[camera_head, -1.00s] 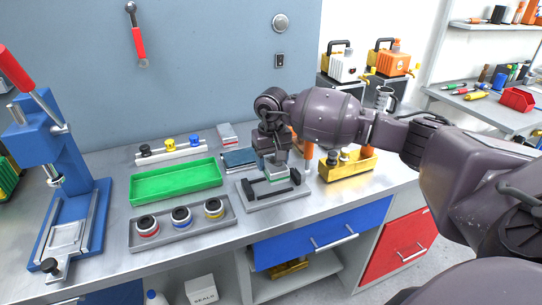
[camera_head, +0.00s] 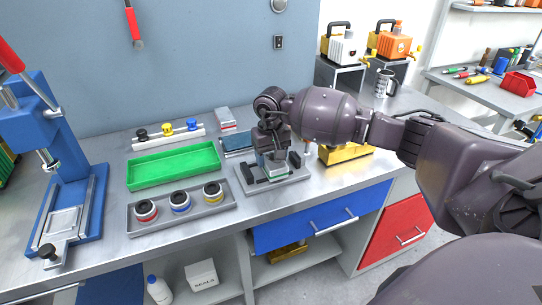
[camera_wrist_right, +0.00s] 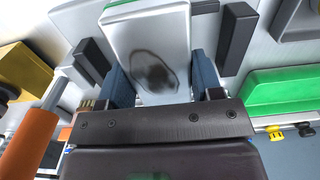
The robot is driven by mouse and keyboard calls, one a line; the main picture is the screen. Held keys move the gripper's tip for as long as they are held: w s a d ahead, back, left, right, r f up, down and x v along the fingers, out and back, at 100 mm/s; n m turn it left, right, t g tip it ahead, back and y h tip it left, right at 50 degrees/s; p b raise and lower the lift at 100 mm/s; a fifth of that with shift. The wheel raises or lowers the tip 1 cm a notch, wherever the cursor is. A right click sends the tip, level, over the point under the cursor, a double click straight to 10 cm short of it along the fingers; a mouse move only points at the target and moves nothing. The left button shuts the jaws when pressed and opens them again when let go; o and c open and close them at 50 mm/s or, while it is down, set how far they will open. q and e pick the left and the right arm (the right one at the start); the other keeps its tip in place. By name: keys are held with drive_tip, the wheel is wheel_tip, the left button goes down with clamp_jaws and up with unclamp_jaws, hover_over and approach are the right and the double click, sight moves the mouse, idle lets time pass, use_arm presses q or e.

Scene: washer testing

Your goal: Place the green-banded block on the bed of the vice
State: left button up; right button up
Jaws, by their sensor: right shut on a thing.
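My right gripper (camera_head: 277,155) is shut on the green-banded block (camera_head: 277,169), a pale block with a green stripe low on its side. The vice (camera_head: 299,175) is a grey plate with black jaws on the bench, and the block is upright between the jaws. I cannot tell whether its underside touches the bed. In the right wrist view the pale face of the block (camera_wrist_right: 150,60), with a dark smudge, sits between my blue fingers (camera_wrist_right: 162,85). A black vice jaw (camera_wrist_right: 237,38) stands apart from it at the right. My left gripper is not in view.
A green tray (camera_head: 174,182) and a grey tray (camera_head: 140,226) with several round parts lie left of the vice. A yellow holder (camera_head: 345,153) stands at its right. A blue press (camera_head: 65,150) is at the far left. An orange handle (camera_wrist_right: 30,145) is close in the wrist view.

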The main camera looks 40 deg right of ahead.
sight(271, 156)
drive_tip(key=shift+f, duration=0.1)
drive_tip(key=o, duration=1.4)
drive_tip(key=shift+o, duration=0.2)
wheel_tip(271, 156, up, 11)
drive_tip(key=shift+f, duration=0.1)
